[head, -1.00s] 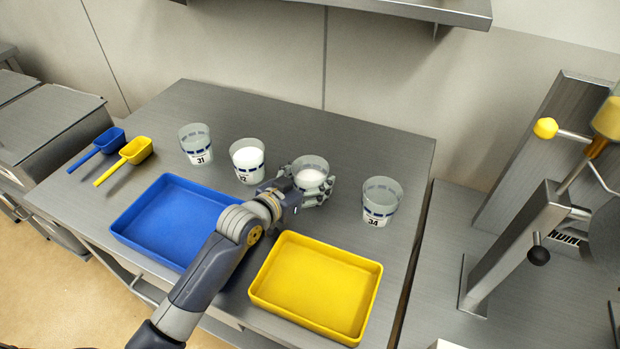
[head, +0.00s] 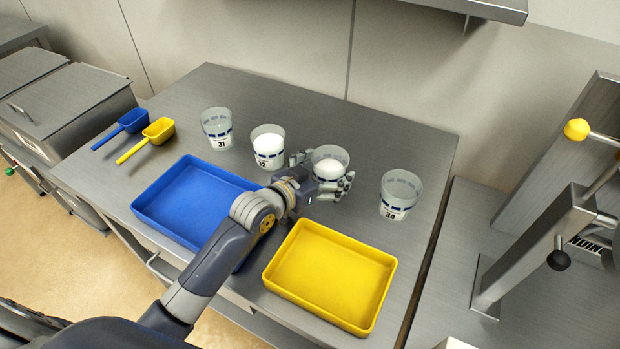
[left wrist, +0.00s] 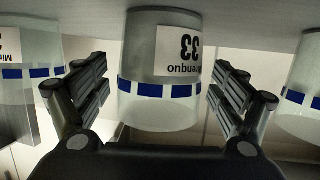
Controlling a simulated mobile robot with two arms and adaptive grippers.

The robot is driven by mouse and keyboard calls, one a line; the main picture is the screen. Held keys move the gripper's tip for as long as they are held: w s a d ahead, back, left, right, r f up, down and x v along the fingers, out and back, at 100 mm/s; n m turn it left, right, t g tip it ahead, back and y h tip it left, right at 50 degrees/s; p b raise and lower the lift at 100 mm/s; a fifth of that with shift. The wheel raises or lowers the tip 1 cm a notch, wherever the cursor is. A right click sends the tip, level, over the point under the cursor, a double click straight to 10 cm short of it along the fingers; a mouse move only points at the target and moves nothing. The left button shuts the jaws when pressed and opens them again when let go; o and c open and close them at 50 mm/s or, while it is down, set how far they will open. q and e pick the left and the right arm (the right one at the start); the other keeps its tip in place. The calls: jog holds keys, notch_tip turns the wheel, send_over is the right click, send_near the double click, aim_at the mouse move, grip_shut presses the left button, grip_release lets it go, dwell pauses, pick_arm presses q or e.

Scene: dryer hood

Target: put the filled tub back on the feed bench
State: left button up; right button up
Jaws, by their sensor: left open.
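The filled tub (head: 330,160), clear with a blue dashed band and white contents, stands on the grey steel bench (head: 385,138) in the head view. In the left wrist view the tub (left wrist: 160,75) appears upside down, and its label reads 33. My left gripper (head: 322,184) is at this tub with its fingers open on either side. In the left wrist view there are gaps between the tub and both fingers (left wrist: 158,100). My right gripper is not in view.
Tubs 31 (head: 217,128) and 32 (head: 268,147) stand left of tub 33, and tub 34 (head: 399,194) stands right. A blue tray (head: 185,200) and a yellow tray (head: 330,275) lie in front. Blue (head: 132,120) and yellow (head: 158,130) scoops lie at left.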

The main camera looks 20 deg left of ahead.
pick_arm(q)
jog(key=v, duration=0.9)
jog(key=shift+s+a+b, duration=0.15)
jog(key=shift+b, duration=0.2)
jog(key=shift+v, duration=0.8)
jog(key=shift+r, duration=0.1)
